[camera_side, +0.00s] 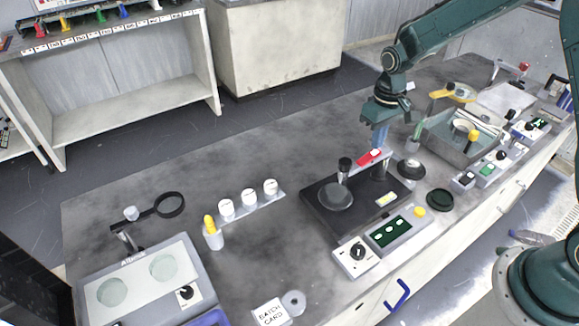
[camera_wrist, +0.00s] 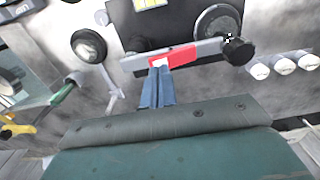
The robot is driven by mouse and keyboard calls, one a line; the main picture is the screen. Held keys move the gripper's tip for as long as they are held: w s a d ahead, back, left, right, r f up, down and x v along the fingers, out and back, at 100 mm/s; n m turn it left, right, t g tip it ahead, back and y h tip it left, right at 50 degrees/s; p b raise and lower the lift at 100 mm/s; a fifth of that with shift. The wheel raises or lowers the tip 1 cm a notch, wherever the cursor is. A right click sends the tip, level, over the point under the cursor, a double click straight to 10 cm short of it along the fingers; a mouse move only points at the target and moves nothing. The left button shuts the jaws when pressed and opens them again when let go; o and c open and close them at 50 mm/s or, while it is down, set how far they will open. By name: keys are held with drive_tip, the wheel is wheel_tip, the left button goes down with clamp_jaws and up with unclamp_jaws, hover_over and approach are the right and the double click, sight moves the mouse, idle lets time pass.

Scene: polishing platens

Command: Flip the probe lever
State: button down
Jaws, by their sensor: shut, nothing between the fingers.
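The probe lever, a grey bar with a red section (camera_side: 369,157), sits above a black-based gauge (camera_side: 315,207) on the bench. The red section also shows in the wrist view (camera_wrist: 172,57), with a small white patch beside it. A black cylindrical probe head (camera_side: 344,165) is at the bar's end, above a round grey plate (camera_side: 336,196); the head also shows in the wrist view (camera_wrist: 238,51). My gripper (camera_side: 378,148) has its blue fingers together, pointing down at the red section. In the wrist view my gripper (camera_wrist: 158,70) has its fingertips at the red section's edge; contact cannot be told.
A display box (camera_side: 390,232) with a yellow button stands in front of the gauge. White-capped jars (camera_side: 249,196) stand to the left. A dark round dish (camera_side: 440,199) and a round-based item (camera_side: 411,168) are to the right, near a tray (camera_side: 450,140). Bench left of the gauge is partly clear.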

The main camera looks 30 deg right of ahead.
sight(376, 153)
drive_tip(key=shift+f, duration=1.05)
idle(1.4)
drive_tip(key=shift+r, duration=3.55)
drive_tip(key=s+a+r+t, duration=0.2)
drive_tip(key=s+r+t, duration=0.1)
drive_tip(key=s+r, duration=1)
drive_tip(key=s+r+t, duration=0.2)
drive_tip(key=s+r, duration=0.1)
drive_tip(key=s, duration=1)
drive_tip(key=shift+a+r+t, duration=0.2)
drive_tip(key=shift+t, duration=0.1)
